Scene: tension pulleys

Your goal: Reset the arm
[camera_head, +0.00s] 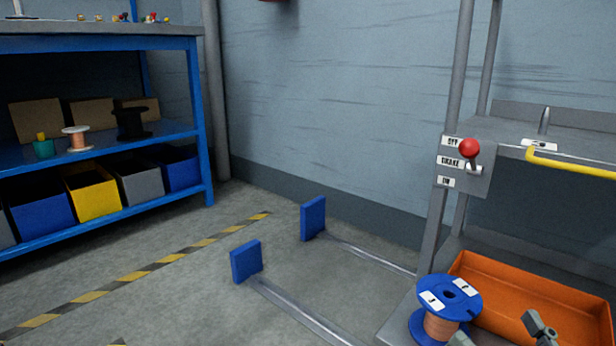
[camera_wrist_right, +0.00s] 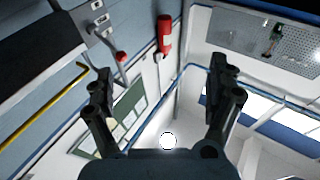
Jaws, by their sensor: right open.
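My right gripper (camera_head: 503,332) shows at the bottom right of the head view as two grey fingertips. They are apart, in front of the orange tray and close to the blue spool; I cannot tell whether they touch it. In the right wrist view the right gripper (camera_wrist_right: 160,82) is open, with nothing between its fingers, and faces the wall and ceiling. A blue-flanged spool of copper wire (camera_head: 440,325) stands upright beside the orange tray (camera_head: 490,283). My left gripper is not in view.
A grey machine frame carries a red-knobbed lever (camera_head: 469,148) beside OFF, BRAKE and ON labels, and a yellow bar (camera_head: 570,163). Blue plates (camera_head: 313,217) on rails stand on the floor. A blue shelf (camera_head: 205,120) with bins is at left. The striped floor between is open.

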